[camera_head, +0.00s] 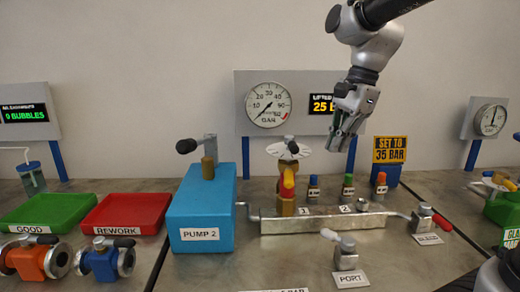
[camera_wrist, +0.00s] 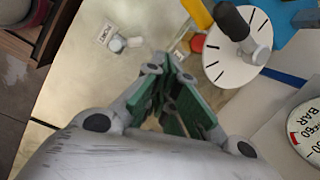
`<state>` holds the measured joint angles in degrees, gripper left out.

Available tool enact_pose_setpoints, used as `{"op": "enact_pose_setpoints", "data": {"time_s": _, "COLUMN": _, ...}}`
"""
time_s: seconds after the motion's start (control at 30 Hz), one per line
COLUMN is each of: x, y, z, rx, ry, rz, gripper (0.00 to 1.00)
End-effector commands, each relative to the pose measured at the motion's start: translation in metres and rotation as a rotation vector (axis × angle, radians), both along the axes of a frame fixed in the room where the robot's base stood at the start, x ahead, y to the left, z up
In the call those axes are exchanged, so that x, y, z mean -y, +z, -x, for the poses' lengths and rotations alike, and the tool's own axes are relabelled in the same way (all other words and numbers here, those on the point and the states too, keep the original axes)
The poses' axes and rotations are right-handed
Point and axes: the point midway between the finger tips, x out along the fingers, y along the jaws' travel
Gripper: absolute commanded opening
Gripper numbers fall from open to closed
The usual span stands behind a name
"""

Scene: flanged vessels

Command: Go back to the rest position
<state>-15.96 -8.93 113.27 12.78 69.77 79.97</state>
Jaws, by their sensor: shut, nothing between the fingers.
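My gripper (camera_head: 338,148) hangs fingers-down in the head view, above the grey manifold block (camera_head: 325,221) and in front of the back wall. Its fingers are shut and empty. The wrist view shows the gripper's green finger pads (camera_wrist: 165,80) close together, with nothing between them. The white disc with black marks (camera_wrist: 236,55) is beside the fingers in the wrist view. The same disc tops the brass valve (camera_head: 288,150) left of my gripper in the head view, apart from it.
The blue PUMP 2 box (camera_head: 202,209) stands left of the manifold. A pressure gauge (camera_head: 268,105) is behind it. The SET TO 35 BAR sign (camera_head: 390,149) and several small capped bottles stand right and below my gripper. Green (camera_head: 12,225) and red (camera_head: 90,222) trays lie left.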

Motion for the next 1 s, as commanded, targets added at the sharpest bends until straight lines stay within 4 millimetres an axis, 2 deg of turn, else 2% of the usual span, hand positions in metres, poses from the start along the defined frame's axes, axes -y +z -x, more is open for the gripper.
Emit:
{"op": "enact_pose_setpoints", "data": {"time_s": 0.03, "x": 0.005, "y": -0.011, "z": 0.004, "rx": 0.027, "ry": 0.141, "rz": 0.024, "gripper": 0.00}}
{"op": "enact_pose_setpoints", "data": {"time_s": 0.17, "x": 0.032, "y": -0.028, "z": 0.027, "rx": 0.151, "ry": 0.565, "rz": 0.101, "gripper": 0.00}}
{"op": "enact_pose_setpoints", "data": {"time_s": 0.27, "x": 0.060, "y": -0.038, "z": 0.051, "rx": 0.238, "ry": 0.847, "rz": 0.173, "gripper": 0.00}}
{"op": "enact_pose_setpoints", "data": {"time_s": 0.4, "x": 0.103, "y": -0.052, "z": 0.096, "rx": 0.333, "ry": 1.159, "rz": 0.294, "gripper": 0.00}}
{"op": "enact_pose_setpoints", "data": {"time_s": 0.5, "x": 0.125, "y": -0.060, "z": 0.124, "rx": 0.364, "ry": 1.232, "rz": 0.362, "gripper": 0.00}}
{"op": "enact_pose_setpoints", "data": {"time_s": 0.63, "x": 0.143, "y": -0.065, "z": 0.151, "rx": 0.387, "ry": 1.184, "rz": 0.412, "gripper": 0.00}}
{"op": "enact_pose_setpoints", "data": {"time_s": 0.73, "x": 0.149, "y": -0.060, "z": 0.159, "rx": 0.413, "ry": 1.146, "rz": 0.438, "gripper": 0.00}}
{"op": "enact_pose_setpoints", "data": {"time_s": 1.0, "x": 0.153, "y": -0.055, "z": 0.161, "rx": 0.424, "ry": 1.120, "rz": 0.451, "gripper": 0.00}}
